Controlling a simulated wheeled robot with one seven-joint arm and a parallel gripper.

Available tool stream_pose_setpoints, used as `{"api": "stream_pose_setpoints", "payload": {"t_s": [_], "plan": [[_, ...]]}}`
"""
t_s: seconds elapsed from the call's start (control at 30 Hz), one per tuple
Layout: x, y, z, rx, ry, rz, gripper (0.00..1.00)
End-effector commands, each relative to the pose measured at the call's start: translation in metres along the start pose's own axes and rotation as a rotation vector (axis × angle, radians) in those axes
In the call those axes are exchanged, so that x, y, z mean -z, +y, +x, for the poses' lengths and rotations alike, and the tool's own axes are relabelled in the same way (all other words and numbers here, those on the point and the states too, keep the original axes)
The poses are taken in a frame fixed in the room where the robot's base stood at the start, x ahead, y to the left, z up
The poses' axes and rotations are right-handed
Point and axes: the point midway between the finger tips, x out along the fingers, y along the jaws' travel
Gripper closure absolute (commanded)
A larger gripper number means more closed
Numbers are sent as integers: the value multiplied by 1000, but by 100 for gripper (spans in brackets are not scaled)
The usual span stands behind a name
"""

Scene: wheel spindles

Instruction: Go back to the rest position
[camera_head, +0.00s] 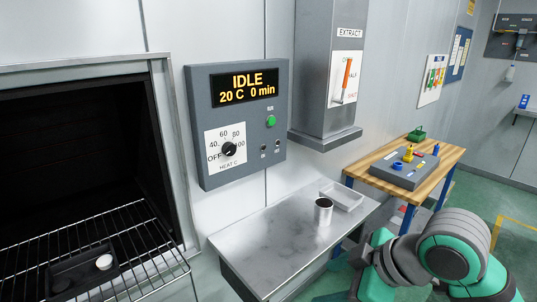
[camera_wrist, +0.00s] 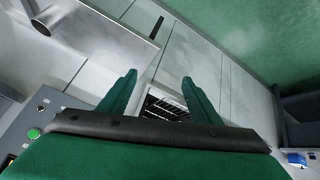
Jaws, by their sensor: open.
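My gripper (camera_wrist: 160,88) shows in the wrist view with its two green fingers spread apart and nothing between them. Beyond the fingers are pale wall panels and a small dark opening with a wire rack (camera_wrist: 162,107). In the head view my green and grey arm is folded at the lower right, in front of the floor and near the wooden table. The gripper's fingers cannot be made out in the head view.
An open oven with a wire rack (camera_head: 120,238) holding a dark tray (camera_head: 84,271) is at left. A control panel (camera_head: 238,122) reads IDLE, 20 C, 0 min. A metal cup (camera_head: 323,212) and shallow tray (camera_head: 342,197) stand on a steel shelf (camera_head: 275,245). A wooden table (camera_head: 440,167) is at right.

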Motion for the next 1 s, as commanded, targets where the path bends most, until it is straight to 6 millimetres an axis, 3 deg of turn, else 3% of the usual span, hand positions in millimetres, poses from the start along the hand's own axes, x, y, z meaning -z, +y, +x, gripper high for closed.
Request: {"api": "stream_pose_setpoints", "payload": {"t_s": [0.2, 0.5, 0.77, 1.0], "plan": [[59, 12, 38, -66, 302, 65, 42], [114, 26, 69, -147, 655, 229, 42], [133, 31, 95, -212, 893, 420, 42], [123, 26, 126, -285, 1038, 622, 42]]}}
